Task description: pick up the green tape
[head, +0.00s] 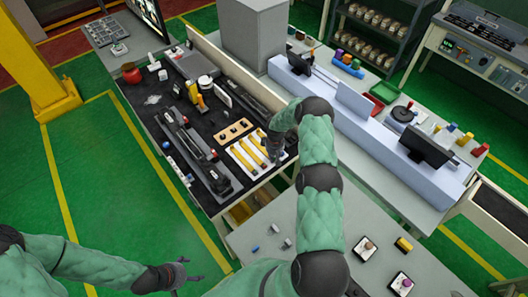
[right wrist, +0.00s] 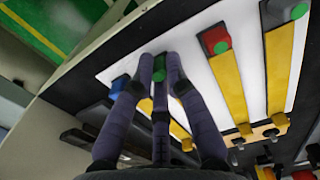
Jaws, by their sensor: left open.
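Yellow strips lie on a white board (right wrist: 195,75) on the black-topped table. In the right wrist view their ends carry coloured blocks: a red one with a green round top (right wrist: 215,41), a green round top (right wrist: 298,11) on a grey block, and a blue one (right wrist: 120,84). A small green piece (right wrist: 159,76) shows between the fingers of my right gripper (right wrist: 153,82); which of these is the green tape I cannot tell. My right gripper is low over the board in the head view (head: 274,152); whether it grips anything is unclear. My left gripper (head: 182,274) is open, empty and away from the table.
The black-topped table (head: 160,125) also holds dark rail-like tools, a tan block with holes (head: 234,130), a white roll (head: 206,82) and a red pot (head: 131,73). A long pale fixture (head: 375,140) stands to the right. Green floor lies open at left.

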